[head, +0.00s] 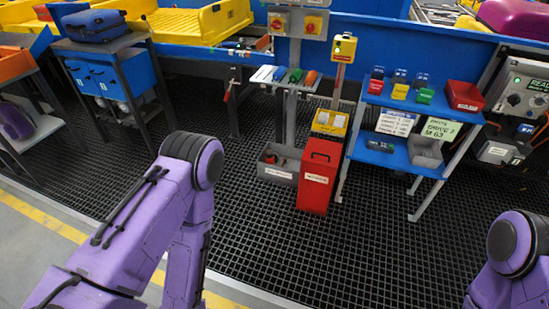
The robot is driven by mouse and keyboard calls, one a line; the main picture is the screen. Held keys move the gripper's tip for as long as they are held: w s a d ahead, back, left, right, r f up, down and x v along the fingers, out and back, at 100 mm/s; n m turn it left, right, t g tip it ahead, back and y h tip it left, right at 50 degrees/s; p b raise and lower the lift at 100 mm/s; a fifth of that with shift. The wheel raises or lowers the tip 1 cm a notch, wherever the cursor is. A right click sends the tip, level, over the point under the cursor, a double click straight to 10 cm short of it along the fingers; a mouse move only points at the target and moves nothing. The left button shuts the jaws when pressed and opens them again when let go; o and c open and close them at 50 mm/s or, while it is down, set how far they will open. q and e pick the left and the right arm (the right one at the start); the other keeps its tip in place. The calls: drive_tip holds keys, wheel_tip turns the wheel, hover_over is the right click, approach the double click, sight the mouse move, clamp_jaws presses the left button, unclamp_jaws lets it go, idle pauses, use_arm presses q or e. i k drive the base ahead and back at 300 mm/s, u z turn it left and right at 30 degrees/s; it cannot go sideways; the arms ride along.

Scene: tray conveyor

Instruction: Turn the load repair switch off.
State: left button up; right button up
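My purple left arm rises at the lower left and my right arm shows at the right edge. Both grippers are out of the picture, and both arms appear well short of the switches.
A red bin (319,178) and a grey bin (279,165) stand below the post. A blue shelf (404,165) with small boxes is right of them. A control panel (518,90) reading READY is at the right edge. The dark floor mat (265,235) is clear in front.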

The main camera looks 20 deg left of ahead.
sight(276, 24)
drive_tip(key=u, duration=0.65)
drive_tip(key=i, duration=2.3)
drive_tip(key=z, duration=0.6)
